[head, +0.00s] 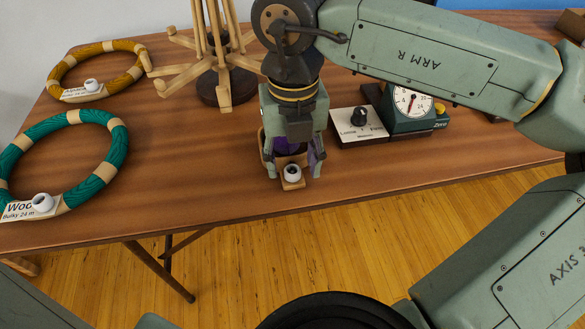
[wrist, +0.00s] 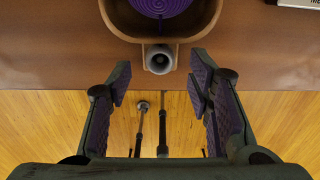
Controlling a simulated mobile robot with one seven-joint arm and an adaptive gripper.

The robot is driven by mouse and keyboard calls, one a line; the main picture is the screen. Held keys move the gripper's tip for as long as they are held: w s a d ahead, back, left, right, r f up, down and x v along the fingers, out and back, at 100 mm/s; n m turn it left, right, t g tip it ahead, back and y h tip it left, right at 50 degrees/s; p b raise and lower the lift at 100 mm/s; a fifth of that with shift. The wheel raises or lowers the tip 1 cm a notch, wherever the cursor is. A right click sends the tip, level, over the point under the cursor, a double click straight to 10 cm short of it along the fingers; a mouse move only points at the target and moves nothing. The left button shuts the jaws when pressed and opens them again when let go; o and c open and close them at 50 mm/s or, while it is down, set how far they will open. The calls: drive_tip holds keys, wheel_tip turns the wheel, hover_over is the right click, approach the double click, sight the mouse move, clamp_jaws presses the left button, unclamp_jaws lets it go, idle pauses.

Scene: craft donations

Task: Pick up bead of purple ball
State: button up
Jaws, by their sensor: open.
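The purple ball (wrist: 160,4) sits in a wooden holder (wrist: 207,22) at the top of the wrist view; in the head view it is mostly hidden behind my gripper. Its pale, round bead (wrist: 159,60), with a dark hole, rests on the small tab at the holder's front. In the head view the bead (head: 292,173) shows between my fingers. My gripper (wrist: 158,86) is open and empty, pointing down over the table. In the wrist view its fingertips lie either side of the bead's line, apart from it.
On the table (head: 200,165), a teal ring (head: 22,140) and an ochre ring (head: 62,66) lie left, each with a bead and label. A wooden swift (head: 222,85) stands behind. A dial scale (head: 408,110) and a labelled board (head: 357,128) with a dark knob are right. The front edge is close.

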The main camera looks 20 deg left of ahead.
wheel_tip(320, 180, down, 2)
drive_tip(key=c, duration=0.8)
